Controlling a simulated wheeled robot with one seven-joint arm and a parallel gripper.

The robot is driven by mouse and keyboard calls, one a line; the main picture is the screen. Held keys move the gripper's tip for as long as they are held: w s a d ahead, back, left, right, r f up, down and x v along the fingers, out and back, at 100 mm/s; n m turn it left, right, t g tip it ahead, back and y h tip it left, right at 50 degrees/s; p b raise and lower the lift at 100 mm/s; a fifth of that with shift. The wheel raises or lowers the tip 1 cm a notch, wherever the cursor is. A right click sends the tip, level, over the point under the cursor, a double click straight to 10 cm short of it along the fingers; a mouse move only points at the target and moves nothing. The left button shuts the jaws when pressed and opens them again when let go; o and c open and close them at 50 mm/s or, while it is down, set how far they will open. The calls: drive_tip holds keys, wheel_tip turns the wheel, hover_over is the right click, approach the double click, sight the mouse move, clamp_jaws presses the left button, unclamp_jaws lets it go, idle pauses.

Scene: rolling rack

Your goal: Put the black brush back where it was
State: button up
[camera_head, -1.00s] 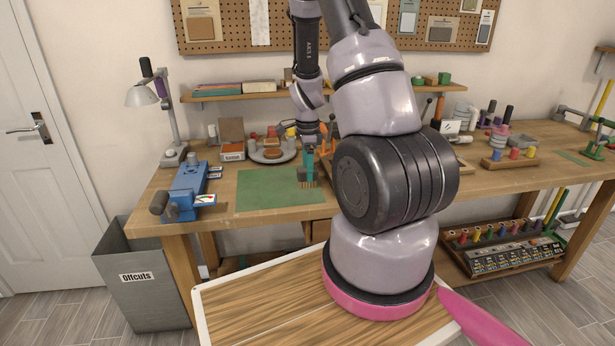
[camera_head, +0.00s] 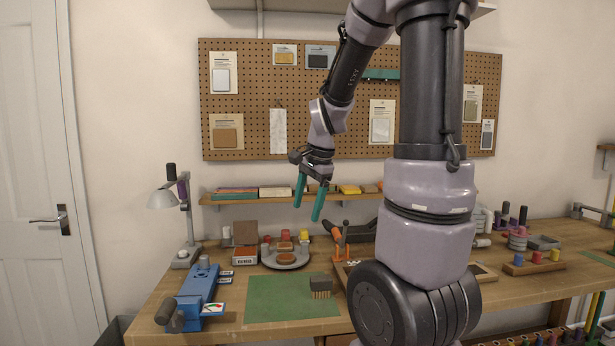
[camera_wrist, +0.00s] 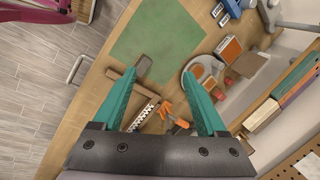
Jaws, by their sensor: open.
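The black brush (camera_head: 320,286) stands bristles-down at the right edge of the green mat (camera_head: 285,305) on the workbench. Its dark back faces up and its tan bristles show below. In the wrist view the brush (camera_wrist: 144,66) shows as a small dark block at the mat's edge, beyond my fingertips. My gripper (camera_head: 307,212) has teal fingers, spread apart with nothing between them. It hangs well above the bench, in front of the small shelf in the head view. The wrist view also shows my gripper (camera_wrist: 163,72) open and empty.
A round grey tray (camera_head: 285,262) with several blocks stands behind the mat. A blue vise (camera_head: 200,295) is at the left. An orange-handled tool (camera_head: 337,236) stands right of the tray. A shelf (camera_head: 240,199) and pegboard (camera_head: 270,150) are behind. My arm hides part of the bench.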

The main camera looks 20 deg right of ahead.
drive_tip(key=s+a+r+n+t, duration=0.2)
drive_tip(key=s+a+r+n, duration=0.1)
drive_tip(key=s+r+n, duration=0.2)
drive_tip(key=s+a+r+n+t, duration=0.2)
drive_tip(key=s+r+n, duration=0.3)
drive_tip(key=s, duration=0.4)
drive_tip(key=shift+s+a+r+y, duration=0.25)
drive_tip(key=shift+a+r+y, duration=0.05)
drive_tip(key=shift+a+r, duration=0.55)
